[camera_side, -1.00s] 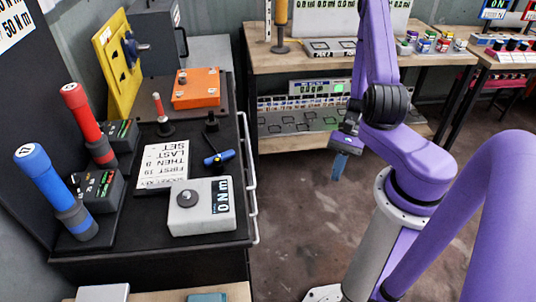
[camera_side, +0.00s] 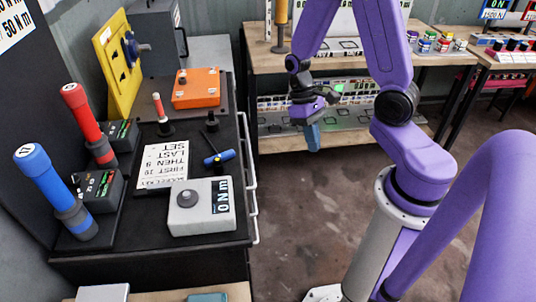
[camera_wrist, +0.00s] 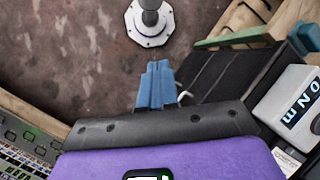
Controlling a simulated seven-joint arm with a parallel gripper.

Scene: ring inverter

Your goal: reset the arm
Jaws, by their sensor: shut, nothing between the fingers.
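My gripper (camera_side: 313,138) hangs over the open floor between the black cabinet and the back bench in the side view. Its blue fingers point down, are together and hold nothing. In the wrist view the closed blue fingers (camera_wrist: 156,85) show against the brown floor, left of the dark cabinet side. My purple arm is bent, with its elbow high at the top of the side view.
The black cabinet (camera_side: 150,262) carries a grey meter box (camera_side: 205,212), a blue-handled tool (camera_side: 219,158), red (camera_side: 88,122) and blue (camera_side: 50,185) cylinders and an orange box (camera_side: 196,88). A wooden bench (camera_side: 345,62) stands behind. The floor (camera_side: 320,215) is clear.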

